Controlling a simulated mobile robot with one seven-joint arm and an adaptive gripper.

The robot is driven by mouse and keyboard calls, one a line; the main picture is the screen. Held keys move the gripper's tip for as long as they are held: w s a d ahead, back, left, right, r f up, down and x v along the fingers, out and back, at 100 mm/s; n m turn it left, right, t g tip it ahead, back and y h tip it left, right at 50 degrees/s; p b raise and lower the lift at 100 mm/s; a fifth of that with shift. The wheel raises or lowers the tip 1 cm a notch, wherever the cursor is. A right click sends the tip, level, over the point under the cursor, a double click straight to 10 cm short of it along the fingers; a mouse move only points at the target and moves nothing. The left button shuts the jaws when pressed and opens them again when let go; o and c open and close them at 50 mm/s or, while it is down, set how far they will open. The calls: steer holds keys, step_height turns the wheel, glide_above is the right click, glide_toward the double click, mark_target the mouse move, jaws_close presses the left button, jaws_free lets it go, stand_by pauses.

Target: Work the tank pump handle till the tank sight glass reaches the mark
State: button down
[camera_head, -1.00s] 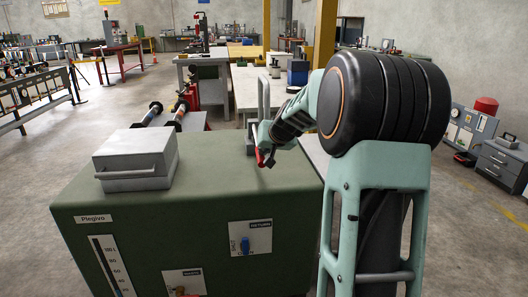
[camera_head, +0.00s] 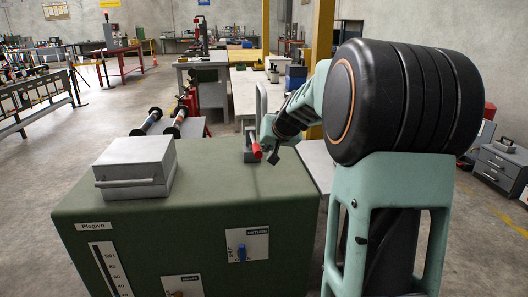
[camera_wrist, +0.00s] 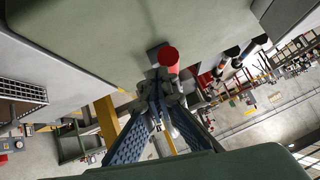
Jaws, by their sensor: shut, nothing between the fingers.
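The green tank (camera_head: 200,190) stands in front of me with a "Plegivo" label. Its sight glass (camera_head: 108,270) is a dark upright scale at the front left, cut off by the picture's lower edge, so I cannot read a level or see a mark. A red grip (camera_head: 256,151), seemingly of the pump handle, is at the tank's back right corner, by a tall grey post (camera_head: 262,105). My gripper (camera_head: 268,154) is at this grip, shut and empty. In the wrist view the red grip (camera_wrist: 168,58) shows just beyond my gripper's tips (camera_wrist: 160,82); contact is unclear.
A grey lidded box (camera_head: 135,165) sits on the tank's top left. A blue valve handle (camera_head: 242,253) labelled "RETURN" is on the tank's front, with another plate (camera_head: 182,286) below it. A low stand with two spools (camera_head: 175,122) is behind. The tank's top middle is clear.

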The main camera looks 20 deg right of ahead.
steer(key=v, duration=0.6)
steer(key=shift+s, duration=0.25)
steer(key=shift+a, duration=0.1)
stand_by(0.6)
